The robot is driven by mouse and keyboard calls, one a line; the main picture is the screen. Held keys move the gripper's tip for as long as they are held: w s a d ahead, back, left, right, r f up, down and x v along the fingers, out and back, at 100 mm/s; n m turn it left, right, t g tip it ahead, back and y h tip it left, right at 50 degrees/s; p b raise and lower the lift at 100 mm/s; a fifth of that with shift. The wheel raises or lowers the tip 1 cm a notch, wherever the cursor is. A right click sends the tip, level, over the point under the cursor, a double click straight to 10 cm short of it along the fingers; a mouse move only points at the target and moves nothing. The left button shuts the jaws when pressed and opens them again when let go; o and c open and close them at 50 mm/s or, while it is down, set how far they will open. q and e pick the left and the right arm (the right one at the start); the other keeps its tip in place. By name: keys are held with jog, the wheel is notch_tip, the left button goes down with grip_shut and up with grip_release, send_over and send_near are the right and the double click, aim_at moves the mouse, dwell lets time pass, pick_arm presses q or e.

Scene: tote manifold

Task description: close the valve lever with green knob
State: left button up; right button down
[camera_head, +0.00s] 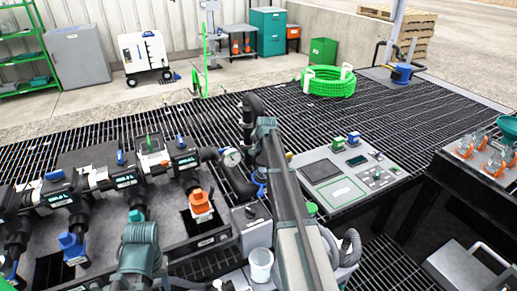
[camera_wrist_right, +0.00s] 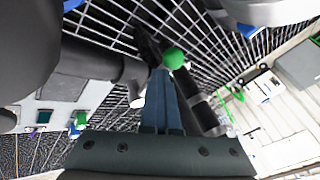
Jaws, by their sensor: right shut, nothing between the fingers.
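A round green knob (camera_wrist_right: 174,58) shows in the right wrist view, just beyond the fingertips of my right gripper (camera_wrist_right: 162,74). The gripper's two blue-grey fingers are together and hold nothing. Whether the tips touch the knob I cannot tell. A dark pipe with a grey band (camera_wrist_right: 205,117) runs beside the fingers. In the head view my right gripper (camera_head: 266,123) is beside an upright black pipe (camera_head: 252,107); I cannot make out the knob there, and my arm covers part of that area. My left gripper's fingers do not show.
The valve manifold with blue and orange handles (camera_head: 98,177) fills the left. A pressure gauge (camera_head: 232,157) is close to my right arm. A control panel (camera_head: 345,178) lies to its right. A green hose coil (camera_head: 328,82) rests on the grating behind, where much floor is free.

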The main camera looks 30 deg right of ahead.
jog(key=shift+a, duration=0.5)
pick_arm(q)
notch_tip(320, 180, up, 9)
jog(key=p, duration=0.9)
pick_arm(e)
jog(key=s+a+f+v, duration=0.1)
jog(key=s+v, duration=0.1)
jog(key=v, duration=1.1)
jog(key=s+d, duration=0.3)
jog(key=d, duration=0.3)
pick_arm(q)
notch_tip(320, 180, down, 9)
jog(key=b, duration=0.9)
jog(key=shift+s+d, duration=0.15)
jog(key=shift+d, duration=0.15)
pick_arm(e)
jog(key=w+a+r+x, duration=0.1)
jog(key=w+x, duration=0.1)
jog(key=x, duration=1.1)
jog(key=shift+a+m, duration=0.4)
jog(key=shift+a, duration=0.25)
